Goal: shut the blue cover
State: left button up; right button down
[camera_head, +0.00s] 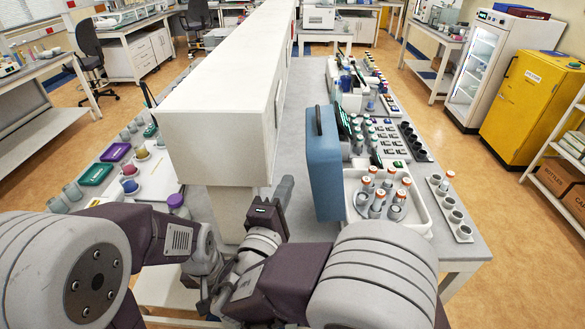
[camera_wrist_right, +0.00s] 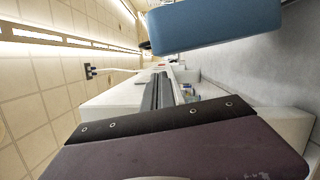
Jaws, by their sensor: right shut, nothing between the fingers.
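The blue cover (camera_head: 324,165) stands upright on the table, to the left of the rack of vials. In the right wrist view the blue cover (camera_wrist_right: 215,24) fills the upper middle, beside the fingers. My right gripper (camera_head: 284,188) is shut and empty. It is just left of the blue cover in the head view, between it and the white block, with a gap showing. The shut fingers also show in the right wrist view (camera_wrist_right: 159,92). My left arm comes in at the lower left; its gripper is not visible.
A long white divider (camera_head: 215,120) runs close on the left of my right gripper. A white tray (camera_head: 423,222) with orange-capped vials stands right of the blue cover. A strip of cups (camera_head: 462,235) lies at the table's right edge.

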aim_at(325, 157)
jog(key=p+x, duration=0.2)
jog(key=x, duration=0.7)
jog(key=shift+w+p, duration=0.25)
jog(key=shift+p, duration=0.15)
jog(key=shift+s, duration=0.1)
